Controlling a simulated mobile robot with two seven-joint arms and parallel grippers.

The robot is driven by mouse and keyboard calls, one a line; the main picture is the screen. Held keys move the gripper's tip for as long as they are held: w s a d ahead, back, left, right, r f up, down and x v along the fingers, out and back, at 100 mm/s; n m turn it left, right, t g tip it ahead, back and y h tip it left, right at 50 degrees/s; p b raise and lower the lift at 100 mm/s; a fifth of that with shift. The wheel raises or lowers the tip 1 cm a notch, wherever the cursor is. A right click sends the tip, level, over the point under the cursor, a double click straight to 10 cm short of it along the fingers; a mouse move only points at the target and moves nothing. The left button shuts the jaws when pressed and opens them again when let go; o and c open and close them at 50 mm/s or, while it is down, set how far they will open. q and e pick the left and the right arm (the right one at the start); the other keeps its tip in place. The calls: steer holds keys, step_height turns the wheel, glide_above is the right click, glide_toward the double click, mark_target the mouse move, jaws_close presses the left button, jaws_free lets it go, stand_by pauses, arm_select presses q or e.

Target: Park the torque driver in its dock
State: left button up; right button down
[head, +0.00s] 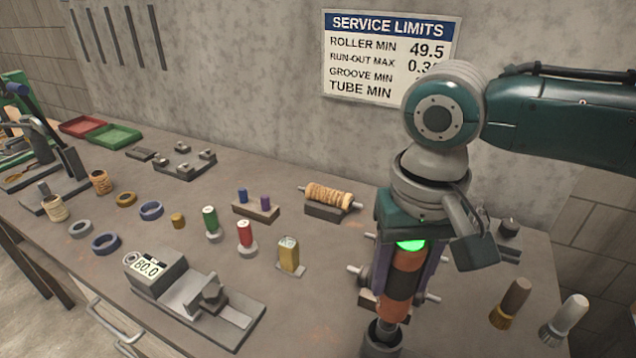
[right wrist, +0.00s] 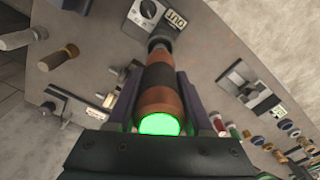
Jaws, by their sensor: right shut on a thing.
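The torque driver (head: 404,270) has an orange and black body, a glowing green end and a grey nose. It points down, close to upright, in the head view. My right gripper (head: 398,282) is shut on its body, with one finger on each side. A dark round cup-like piece (head: 382,340) is at the driver's lower end; I cannot tell whether it is the dock or whether the nose is inside it. In the right wrist view the driver (right wrist: 160,85) lies between the fingers of my right gripper (right wrist: 157,95). My left gripper is not in view.
Brushes (head: 511,303) stand right of the driver. A wrapped roller (head: 329,197) sits on a stand behind it. A gauge (head: 157,268) reading 80.0, a yellow block (head: 289,254) and several rings and spools lie to the left. A box with a dial (right wrist: 147,12) is near the driver's nose.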

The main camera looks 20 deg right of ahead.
mark_target(392, 312)
steer(key=shift+f, duration=0.35)
stand_by(0.5)
steer(key=shift+f+b, duration=0.45)
steer(key=shift+b, duration=0.05)
stand_by(0.3)
steer(key=shift+f+b, duration=0.45)
steer(key=shift+f, duration=0.25)
stand_by(0.6)
steer(key=shift+f, duration=0.35)
steer(key=shift+f+b, duration=0.45)
stand_by(0.6)
steer(key=shift+f+b, duration=0.35)
steer(key=shift+f, duration=0.2)
stand_by(0.3)
steer(key=shift+f+b, duration=0.4)
steer(key=shift+f, duration=0.25)
stand_by(0.6)
steer(key=shift+f, duration=0.35)
steer(key=shift+c, duration=1.1)
jaws_free()
